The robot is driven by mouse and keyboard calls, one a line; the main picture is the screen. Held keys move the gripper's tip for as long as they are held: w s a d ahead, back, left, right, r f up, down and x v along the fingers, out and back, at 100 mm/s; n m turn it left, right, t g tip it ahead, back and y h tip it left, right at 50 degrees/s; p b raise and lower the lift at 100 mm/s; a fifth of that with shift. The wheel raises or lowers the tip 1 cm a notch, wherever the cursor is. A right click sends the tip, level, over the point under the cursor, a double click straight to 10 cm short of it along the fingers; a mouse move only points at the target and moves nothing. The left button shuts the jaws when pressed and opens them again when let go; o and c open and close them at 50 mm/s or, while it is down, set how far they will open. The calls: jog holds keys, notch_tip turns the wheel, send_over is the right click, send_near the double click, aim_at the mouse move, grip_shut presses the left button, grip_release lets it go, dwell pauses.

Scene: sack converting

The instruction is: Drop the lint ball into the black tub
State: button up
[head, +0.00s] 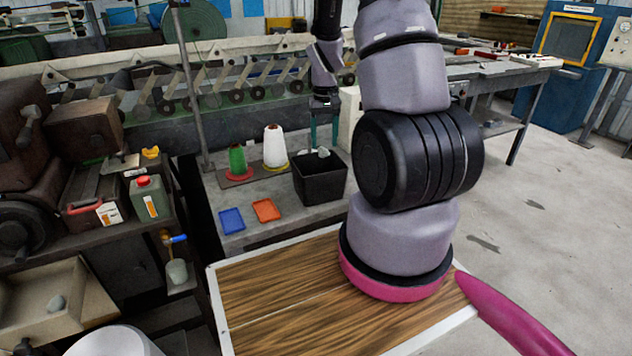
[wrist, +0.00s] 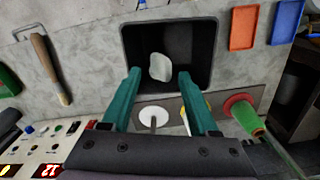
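The lint ball (wrist: 159,67) is a small pale grey lump. In the wrist view it shows against the dark inside of the black tub (wrist: 213,50), beyond my fingertips. In the head view the lint ball (head: 323,152) appears at the mouth of the black tub (head: 320,187), just below my fingers, with no support visible under it. My gripper (head: 323,146) points down over the tub. In the wrist view my gripper (wrist: 158,72) has its teal fingers spread wide, with gaps on both sides of the ball and neither finger touching it.
Green (head: 238,163) and white (head: 275,147) thread cones stand left of the tub. Blue (head: 231,220) and orange (head: 266,210) trays lie in front of them. A wooden-handled brush (wrist: 50,68) lies beside the tub. Another greyish lump (head: 56,303) rests in a bin at lower left.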

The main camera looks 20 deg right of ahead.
jog(key=shift+r, duration=0.1)
notch_tip(320, 180, up, 11)
jog(key=shift+f, duration=0.2)
dwell(0.5)
jog(key=s+a+r+t, duration=0.1)
jog(key=s+a+r, duration=0.1)
jog(key=r, duration=0.3)
jog(key=s+a+r+t+y, duration=0.1)
jog(key=s+a+r, duration=0.2)
jog(key=r, duration=0.1)
jog(key=s+a+r+t, duration=0.1)
jog(key=s+a+r, duration=0.1)
jog(key=r, duration=0.3)
jog(key=s+a+r+m+t+y, duration=0.1)
jog(key=s+a+r+t, duration=0.3)
jog(key=s, duration=0.8)
notch_tip(320, 180, up, 4)
jog(key=shift+s+a+f+m, duration=0.1)
jog(key=shift+s+a+m, duration=0.2)
jog(key=shift+a, duration=0.8)
jog(key=shift+a, duration=0.1)
